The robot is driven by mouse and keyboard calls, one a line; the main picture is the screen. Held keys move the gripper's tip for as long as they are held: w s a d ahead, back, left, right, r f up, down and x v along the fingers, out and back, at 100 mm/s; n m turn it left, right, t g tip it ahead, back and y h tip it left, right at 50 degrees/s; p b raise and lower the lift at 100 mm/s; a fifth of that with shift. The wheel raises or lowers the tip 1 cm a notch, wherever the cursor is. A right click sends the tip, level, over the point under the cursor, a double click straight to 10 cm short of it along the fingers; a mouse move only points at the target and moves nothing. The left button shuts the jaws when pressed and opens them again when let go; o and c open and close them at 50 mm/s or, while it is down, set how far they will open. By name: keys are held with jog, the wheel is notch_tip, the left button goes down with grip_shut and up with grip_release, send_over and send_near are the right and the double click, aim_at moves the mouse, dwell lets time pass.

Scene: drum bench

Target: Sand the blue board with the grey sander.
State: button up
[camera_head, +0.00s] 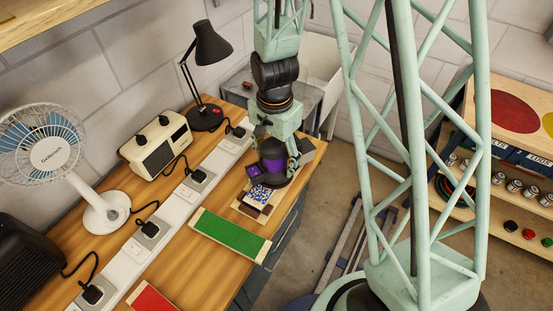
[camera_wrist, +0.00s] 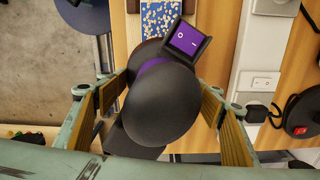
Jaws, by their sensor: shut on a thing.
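The sander (camera_head: 273,160) is dark grey to black with a purple band and a purple switch panel; in the wrist view its round body (camera_wrist: 160,105) fills the middle. My gripper (camera_head: 277,142) is shut on it, with one finger on each side in the wrist view (camera_wrist: 163,112). The blue board (camera_head: 260,197) shows a blue face speckled with pale flecks, in a light wooden holder. The sander is over its far part and hides it. In the wrist view the uncovered part of the board (camera_wrist: 160,17) shows at the top. I cannot tell whether the pad touches it.
A green board (camera_head: 230,235) and a red board (camera_head: 152,299) lie nearer on the bench. A white power strip (camera_head: 170,215) with plugs and cords runs along the left.

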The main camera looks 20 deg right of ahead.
aim_at(266, 174)
jog(key=shift+s+a+f+b, duration=0.25)
jog(key=shift+s+a+b, duration=0.3)
jog(key=shift+s, duration=0.35)
dwell(0.5)
jog(key=shift+s+a+r+b, duration=0.15)
jog(key=shift+s+a+b, duration=0.2)
jog(key=shift+a, duration=0.3)
jog(key=shift+s+a+r+b, duration=0.15)
jog(key=shift+s+a, duration=0.3)
jog(key=shift+a, duration=0.2)
dwell(0.9)
jog(key=shift+s+a+f+b, duration=0.2)
jog(key=shift+s+a+b, duration=0.6)
jog(key=shift+s+a, duration=0.25)
dwell(0.6)
jog(key=shift+s+a+f, duration=0.15)
jog(key=shift+s+a, duration=0.15)
jog(key=shift+s, duration=0.15)
dwell(0.5)
jog(key=shift+w+d, duration=0.15)
jog(key=shift+w, duration=0.05)
jog(key=shift+w+d, duration=0.35)
jog(key=shift+w+d+r, duration=0.3)
jog(key=shift+w+d, duration=0.4)
jog(key=shift+w, duration=0.15)
dwell(0.4)
